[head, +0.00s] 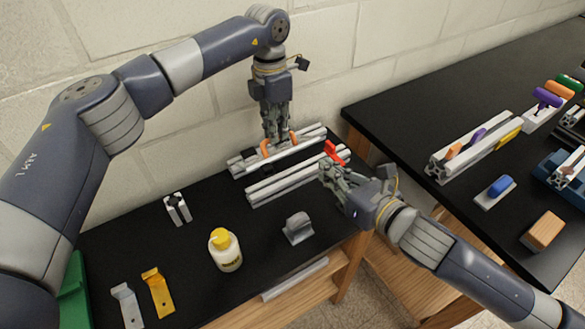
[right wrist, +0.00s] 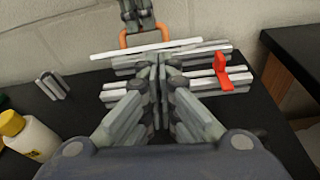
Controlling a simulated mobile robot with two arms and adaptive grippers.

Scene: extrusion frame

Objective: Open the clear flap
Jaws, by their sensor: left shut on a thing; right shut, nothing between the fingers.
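Two pale aluminium extrusions, a rear one (head: 312,138) and a front one (head: 268,192), lie along the back of the black table. My left gripper (head: 276,138) points down over the rear one and is shut on an orange handle (head: 265,149). The handle also shows in the right wrist view (right wrist: 124,41), above a thin white bar (right wrist: 150,49). I cannot make out the clear flap's own surface. A red angled latch (head: 333,152) stands at the right end of the front extrusion. My right gripper (head: 327,172) is shut and empty beside it, over the front extrusion.
A yellow-capped bottle (head: 226,252), a grey block (head: 298,228), a small extrusion piece (head: 177,208) and yellow (head: 157,293) and grey brackets (head: 126,305) stand on the front and left of the table. A second black table (head: 400,120) with several parts is at the right; a wall is behind.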

